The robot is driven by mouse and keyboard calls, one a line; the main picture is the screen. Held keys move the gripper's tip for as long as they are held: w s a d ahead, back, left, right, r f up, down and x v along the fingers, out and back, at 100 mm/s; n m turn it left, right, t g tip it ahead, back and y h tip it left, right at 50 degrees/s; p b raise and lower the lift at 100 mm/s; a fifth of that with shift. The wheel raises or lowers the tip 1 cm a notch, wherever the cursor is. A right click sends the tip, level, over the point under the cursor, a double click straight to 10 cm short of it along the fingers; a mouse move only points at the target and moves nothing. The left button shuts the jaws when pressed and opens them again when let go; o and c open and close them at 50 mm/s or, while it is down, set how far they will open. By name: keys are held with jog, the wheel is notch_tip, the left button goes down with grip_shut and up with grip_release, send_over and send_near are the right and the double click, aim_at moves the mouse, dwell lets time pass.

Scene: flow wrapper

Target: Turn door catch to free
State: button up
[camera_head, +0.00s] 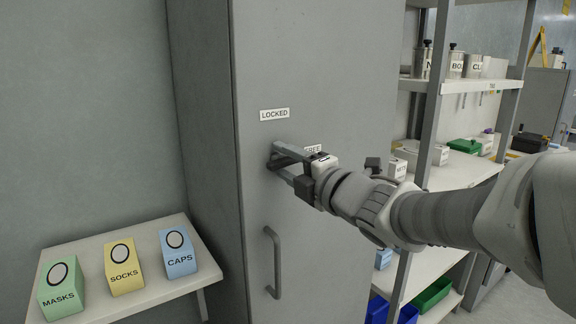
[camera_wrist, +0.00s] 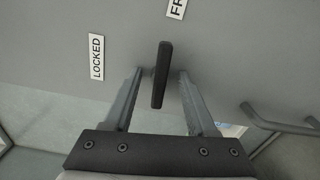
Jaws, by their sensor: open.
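The door catch (camera_wrist: 161,75) is a dark narrow bar on the grey cabinet door (camera_head: 312,60). In the wrist view it lies lengthwise between the two fingers, its far end towards the side of the FREE label (camera_wrist: 177,8). The LOCKED label (camera_wrist: 97,57) is off to its left there. In the head view the LOCKED label (camera_head: 274,114) is above my gripper (camera_head: 277,161), and the FREE label (camera_head: 313,149) is partly covered by it. My gripper is open, with a finger on each side of the catch and visible gaps. My gripper hides the catch in the head view.
A door pull handle (camera_head: 277,262) sticks out below my gripper; it also shows in the wrist view (camera_wrist: 278,122). A shelf (camera_head: 140,290) with MASKS, SOCKS and CAPS boxes is at the lower left. A loaded rack (camera_head: 432,110) stands to the right.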

jog(key=shift+a, duration=0.1)
grip_shut()
dwell(0.3)
jog(key=shift+m, duration=0.9)
grip_release()
